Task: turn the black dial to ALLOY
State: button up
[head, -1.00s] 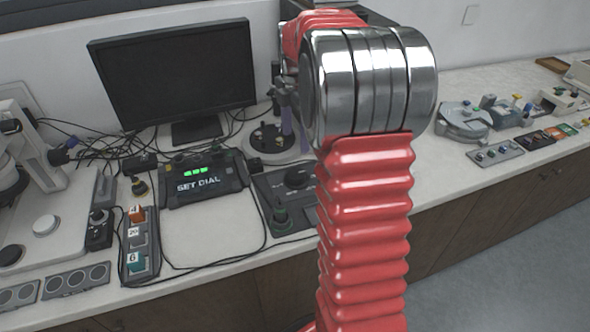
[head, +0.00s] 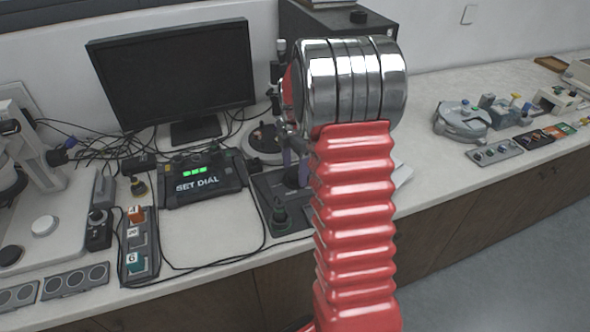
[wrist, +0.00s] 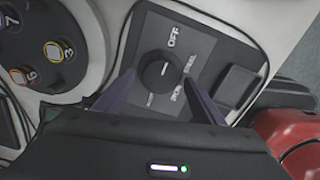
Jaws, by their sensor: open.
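The black dial (wrist: 158,70) shows in the wrist view on a dark panel (wrist: 205,43), with a short white mark on its face. The label OFF is printed beside it. In the head view the panel (head: 265,190) shows, but my gripper (head: 291,172) and arm hide the dial.
A box with a screen reading SET DIAL (head: 200,183) and green lights stands left of the panel. A monitor (head: 175,75) is behind.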

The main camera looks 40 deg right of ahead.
jog(key=shift+f, duration=0.4)
jog(key=shift+c, duration=0.3)
jog(key=c, duration=1)
